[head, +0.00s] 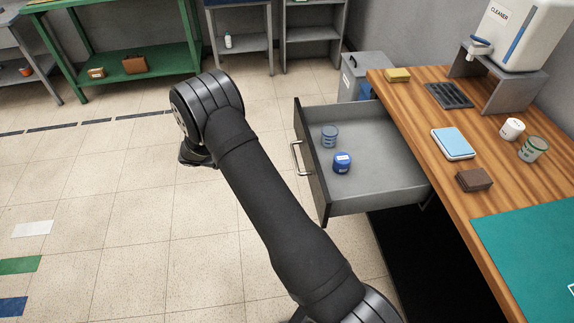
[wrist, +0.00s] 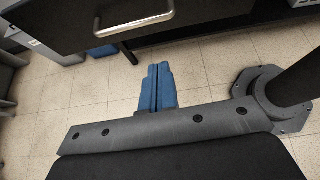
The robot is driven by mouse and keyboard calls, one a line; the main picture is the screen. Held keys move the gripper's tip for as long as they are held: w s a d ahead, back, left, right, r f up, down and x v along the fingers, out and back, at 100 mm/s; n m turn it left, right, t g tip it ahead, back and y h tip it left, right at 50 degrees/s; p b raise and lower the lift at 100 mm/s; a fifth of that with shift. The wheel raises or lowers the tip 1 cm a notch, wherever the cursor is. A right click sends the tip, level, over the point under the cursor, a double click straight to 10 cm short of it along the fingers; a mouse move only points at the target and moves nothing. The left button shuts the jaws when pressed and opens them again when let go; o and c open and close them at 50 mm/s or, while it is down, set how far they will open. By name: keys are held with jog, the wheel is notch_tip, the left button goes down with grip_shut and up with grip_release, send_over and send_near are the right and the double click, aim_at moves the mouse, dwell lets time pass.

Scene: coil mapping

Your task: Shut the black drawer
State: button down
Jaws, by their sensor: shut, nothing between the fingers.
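The black drawer (head: 311,166) is pulled far out from the wooden bench, with its grey inside open to view. Its metal bar handle (head: 297,158) is on the front, facing left. In the wrist view the black front (wrist: 60,20) and the handle (wrist: 134,22) show at the top. A blue-lidded jar (head: 342,162) and a grey-blue cup (head: 329,135) stand inside the drawer. My gripper's blue fingers (wrist: 157,88) are together and empty, apart from the drawer front and below the handle in the wrist picture. In the head view my arm hides the fingers.
The wooden bench top (head: 410,95) holds a blue-topped scale (head: 453,143), a brown block (head: 474,180), a white cup (head: 512,129), a jar (head: 532,149) and a teal mat (head: 530,245). A grey bin (head: 366,72) stands behind the drawer.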

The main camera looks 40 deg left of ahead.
jog(key=w+d+f+g+y, duration=0.1)
jog(key=w+d+f, duration=0.2)
jog(key=w+d, duration=0.3)
jog(key=shift+w+d+f+g, duration=0.15)
jog(key=shift+w+d+g, duration=0.25)
jog(key=shift+w, duration=0.6)
jog(key=shift+d+m, duration=0.1)
jog(key=shift+m, duration=0.2)
send_over(379, 165)
jog(key=shift+s+a, duration=0.25)
jog(key=shift+w+d, duration=0.1)
jog(key=shift+d, duration=0.05)
jog(key=shift+w+d, duration=0.1)
